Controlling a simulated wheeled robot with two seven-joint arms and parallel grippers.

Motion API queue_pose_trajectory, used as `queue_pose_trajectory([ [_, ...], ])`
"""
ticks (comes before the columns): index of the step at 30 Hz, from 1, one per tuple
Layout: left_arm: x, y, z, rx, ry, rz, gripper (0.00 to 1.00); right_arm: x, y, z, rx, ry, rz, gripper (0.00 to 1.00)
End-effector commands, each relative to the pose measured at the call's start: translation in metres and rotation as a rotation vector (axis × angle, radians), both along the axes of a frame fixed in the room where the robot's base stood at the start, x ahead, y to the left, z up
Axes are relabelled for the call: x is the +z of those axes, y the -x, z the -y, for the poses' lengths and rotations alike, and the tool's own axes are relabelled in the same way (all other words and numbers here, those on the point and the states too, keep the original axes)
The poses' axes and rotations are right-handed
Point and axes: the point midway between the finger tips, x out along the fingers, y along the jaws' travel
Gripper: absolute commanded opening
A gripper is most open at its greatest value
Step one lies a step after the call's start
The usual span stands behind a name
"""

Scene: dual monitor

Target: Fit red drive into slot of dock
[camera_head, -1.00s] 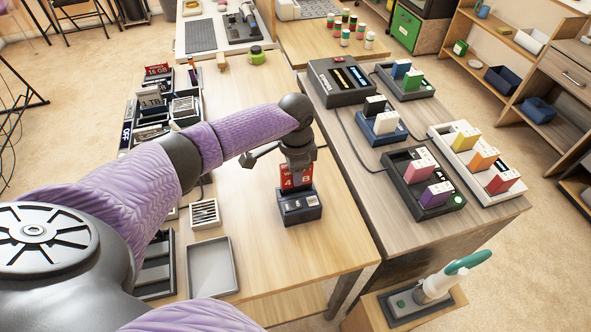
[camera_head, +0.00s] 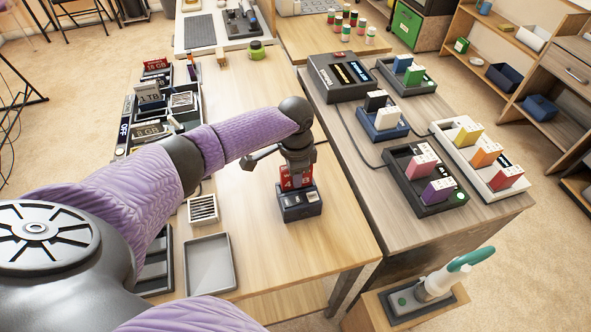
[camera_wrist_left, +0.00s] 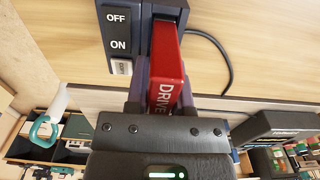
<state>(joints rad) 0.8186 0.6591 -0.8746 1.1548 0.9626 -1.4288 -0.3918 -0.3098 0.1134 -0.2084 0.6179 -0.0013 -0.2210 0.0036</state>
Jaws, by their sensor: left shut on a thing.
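The red drive (camera_head: 296,181) stands upright at the dark blue dock (camera_head: 301,209), with its lower part hidden behind the dock's front and top. My left gripper (camera_head: 297,168) is shut on the upper part of the red drive, directly above the dock. In the left wrist view the red drive (camera_wrist_left: 166,72) lies between the fingers (camera_wrist_left: 163,98) and its far end reaches the dock (camera_wrist_left: 147,35). How deep it sits in the slot I cannot tell. My right gripper is not in view.
A grey tray (camera_head: 211,265) and a slotted white box (camera_head: 203,209) stand left of the dock. A rack of drives (camera_head: 150,105) is further back left. Docks with coloured drives (camera_head: 425,180) fill the right table. Wood around the dock is clear.

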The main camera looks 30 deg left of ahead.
Motion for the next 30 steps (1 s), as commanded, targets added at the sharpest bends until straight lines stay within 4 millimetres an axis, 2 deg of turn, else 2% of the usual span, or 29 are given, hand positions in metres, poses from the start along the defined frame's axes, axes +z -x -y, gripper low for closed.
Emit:
queue_pose_trajectory([
  [10, -0.010, 0.000, 0.000, 0.000, -0.001, -0.001, 0.00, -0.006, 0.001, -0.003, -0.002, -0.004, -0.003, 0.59],
  [20, -0.018, 0.000, 0.000, 0.000, -0.001, -0.001, 0.00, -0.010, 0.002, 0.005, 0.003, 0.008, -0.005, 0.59],
  [21, -0.017, 0.000, 0.000, 0.000, 0.000, 0.000, 0.35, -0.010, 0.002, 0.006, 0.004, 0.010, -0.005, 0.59],
  [24, -0.017, 0.000, 0.000, 0.000, 0.000, 0.000, 0.57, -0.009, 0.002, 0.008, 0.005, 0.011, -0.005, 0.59],
  [26, -0.017, 0.000, 0.000, 0.000, 0.000, 0.000, 0.69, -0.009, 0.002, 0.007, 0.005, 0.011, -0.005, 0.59],
  [30, -0.017, 0.000, 0.000, 0.000, 0.000, 0.000, 0.70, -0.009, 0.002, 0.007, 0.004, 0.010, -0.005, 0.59],
])
